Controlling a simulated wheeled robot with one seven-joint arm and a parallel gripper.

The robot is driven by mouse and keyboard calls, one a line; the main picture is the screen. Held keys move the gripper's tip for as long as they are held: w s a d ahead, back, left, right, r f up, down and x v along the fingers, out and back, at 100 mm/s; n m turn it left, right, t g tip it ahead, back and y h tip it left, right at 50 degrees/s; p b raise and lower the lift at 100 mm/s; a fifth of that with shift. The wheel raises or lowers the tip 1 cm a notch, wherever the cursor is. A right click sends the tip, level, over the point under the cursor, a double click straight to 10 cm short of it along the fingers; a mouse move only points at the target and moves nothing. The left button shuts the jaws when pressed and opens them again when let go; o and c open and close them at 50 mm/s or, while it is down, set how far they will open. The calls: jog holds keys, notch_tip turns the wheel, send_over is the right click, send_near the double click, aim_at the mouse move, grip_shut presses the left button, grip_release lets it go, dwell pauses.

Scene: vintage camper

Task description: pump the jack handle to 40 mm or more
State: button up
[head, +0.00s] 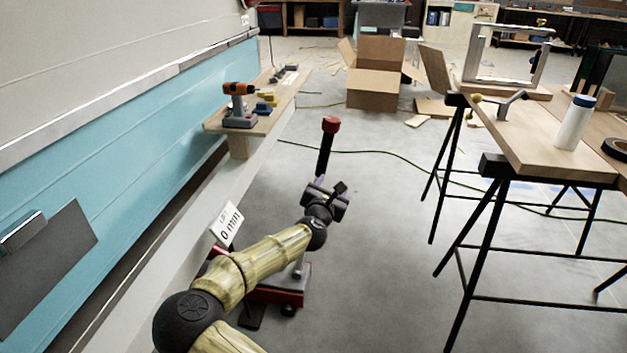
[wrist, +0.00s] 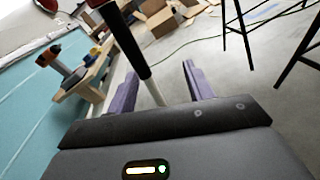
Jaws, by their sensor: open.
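The jack (head: 262,293) has a red base on the floor beside the camper's lower edge, partly hidden by my arm. Its handle (head: 326,152) stands nearly upright, a black bar with a red top end. A white sign (head: 228,222) near the jack reads 0 mm. My gripper (head: 318,183) is at the lower part of the handle. In the wrist view the jaws (wrist: 160,82) are open, with the handle (wrist: 128,45) passing between them in the picture. A lighter rod shows below the black bar. I cannot tell whether the jaws touch it.
A workbench (head: 530,150) on black trestles stands at the right with a white bottle (head: 573,123). A wooden shelf (head: 270,118) along the teal camper wall holds an orange drill (head: 240,104). A cardboard box (head: 375,85) lies behind. The grey floor between is mostly free, crossed by a cable.

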jog(key=s+d+f+m+g+h, duration=0.1)
jog(key=s+d+f+m+g, duration=0.3)
jog(key=d, duration=0.3)
jog(key=s+d+f+m+g+h, duration=0.2)
jog(key=d+f+m, duration=0.1)
jog(key=d+m, duration=0.35)
jog(key=s+d+f+m+g+y+p, duration=0.1)
jog(key=s+d+f+m+g+y, duration=0.1)
jog(key=s+d+f+m+g, duration=0.4)
jog(key=s+a+r+m+y, duration=0.1)
jog(key=s+a+r+m, duration=0.1)
jog(key=s, duration=0.6)
jog(key=s+a+r+m+g+y+p, duration=0.1)
jog(key=s+a+r+m+y, duration=0.1)
jog(key=s+r+m, duration=0.3)
jog(key=s+a+r+m+y+p, duration=0.1)
jog(key=s+a+r+m+y, duration=0.1)
jog(key=s+m, duration=0.4)
jog(key=s+a+r, duration=0.1)
jog(key=s, duration=0.4)
jog(key=shift+s+a+r+g, duration=0.2)
jog(key=shift+a+r+g, duration=0.1)
jog(key=shift+a+g, duration=0.1)
jog(key=shift+w, duration=0.1)
jog(key=shift+c, duration=1.3)
jog(key=shift+d, duration=0.1)
jog(key=shift+c, duration=0.4)
